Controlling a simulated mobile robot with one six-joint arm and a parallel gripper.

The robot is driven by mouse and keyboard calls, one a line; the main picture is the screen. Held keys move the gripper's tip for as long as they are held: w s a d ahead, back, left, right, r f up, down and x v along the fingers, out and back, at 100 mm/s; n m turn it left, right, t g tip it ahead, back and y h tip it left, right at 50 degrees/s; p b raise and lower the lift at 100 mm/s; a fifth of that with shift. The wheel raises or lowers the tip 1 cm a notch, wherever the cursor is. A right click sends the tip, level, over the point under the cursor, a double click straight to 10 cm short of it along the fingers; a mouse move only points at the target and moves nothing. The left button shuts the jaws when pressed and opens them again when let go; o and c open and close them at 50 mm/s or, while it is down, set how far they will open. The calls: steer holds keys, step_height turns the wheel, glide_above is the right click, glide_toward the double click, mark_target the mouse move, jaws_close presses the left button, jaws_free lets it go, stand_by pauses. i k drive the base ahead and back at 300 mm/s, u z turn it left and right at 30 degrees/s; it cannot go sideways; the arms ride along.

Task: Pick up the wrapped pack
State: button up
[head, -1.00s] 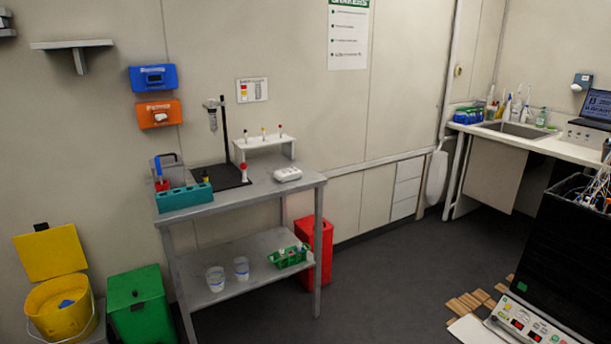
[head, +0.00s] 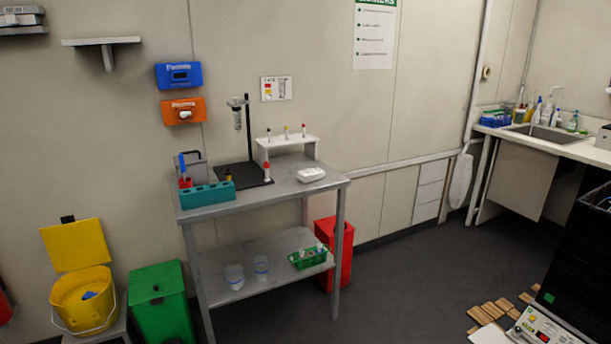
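A small white bundle (head: 311,174), which looks like the wrapped pack, lies on the top of the grey metal table (head: 330,183) near its right end. It is too small to make out its wrapping. Nothing touches it from above. My gripper is not in view.
On the table top are a teal rack (head: 207,195), a stand on a black base (head: 247,178) and a white tube shelf (head: 290,145). Below are cups and a green basket (head: 308,258). Yellow (head: 82,297), green (head: 160,305) and red (head: 343,250) bins flank it.

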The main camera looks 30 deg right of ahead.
mark_target(306, 176)
steer(key=i, duration=0.95)
steer(key=z, duration=0.05)
